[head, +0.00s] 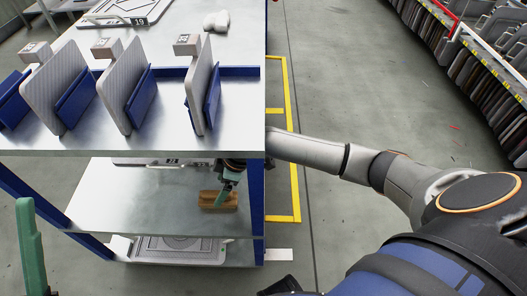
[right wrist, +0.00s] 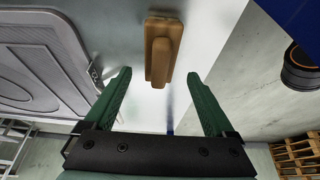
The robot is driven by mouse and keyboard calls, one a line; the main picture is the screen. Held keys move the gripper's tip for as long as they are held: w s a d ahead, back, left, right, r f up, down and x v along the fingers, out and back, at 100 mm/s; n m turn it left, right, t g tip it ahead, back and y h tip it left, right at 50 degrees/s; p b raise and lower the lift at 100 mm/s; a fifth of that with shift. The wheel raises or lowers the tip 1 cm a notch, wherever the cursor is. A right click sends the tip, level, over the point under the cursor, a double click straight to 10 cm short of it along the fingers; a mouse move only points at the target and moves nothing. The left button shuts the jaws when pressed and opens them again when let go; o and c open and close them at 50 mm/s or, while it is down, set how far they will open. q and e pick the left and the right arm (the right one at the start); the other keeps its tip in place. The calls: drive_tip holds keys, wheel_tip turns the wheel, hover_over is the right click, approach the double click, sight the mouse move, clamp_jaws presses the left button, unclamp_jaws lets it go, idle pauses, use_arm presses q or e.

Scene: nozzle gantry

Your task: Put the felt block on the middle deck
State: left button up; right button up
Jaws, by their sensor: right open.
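The felt block (head: 218,200), brown with a raised grip along its top, rests on the middle deck (head: 130,195) near its right end. My right gripper (head: 229,188) reaches under the top deck and is at the block, partly covering it. In the right wrist view the block (right wrist: 163,50) lies just beyond the open green fingertips (right wrist: 160,75), roughly between their lines, with nothing held. Part of my left gripper (head: 30,245) shows at the lower left edge; its opening cannot be told.
The top deck (head: 235,110) above holds several grey plates in blue racks (head: 140,98) and a white lump (head: 216,21). A blue post (head: 250,205) stands close to my right gripper. A grey panel (right wrist: 40,60) lies left in the wrist view. A lower shelf holds another panel (head: 180,250).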

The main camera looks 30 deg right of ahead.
use_arm(q)
drive_tip(key=r+p, duration=0.2)
drive_tip(key=r, duration=0.1)
drive_tip(key=shift+a+r, duration=0.1)
drive_tip(key=shift+a, duration=0.1)
use_arm(e)
drive_tip(key=s+d, duration=0.7)
drive_tip(key=d, duration=0.3)
drive_tip(key=shift+r, duration=0.45)
drive_tip(key=shift+d, duration=0.1)
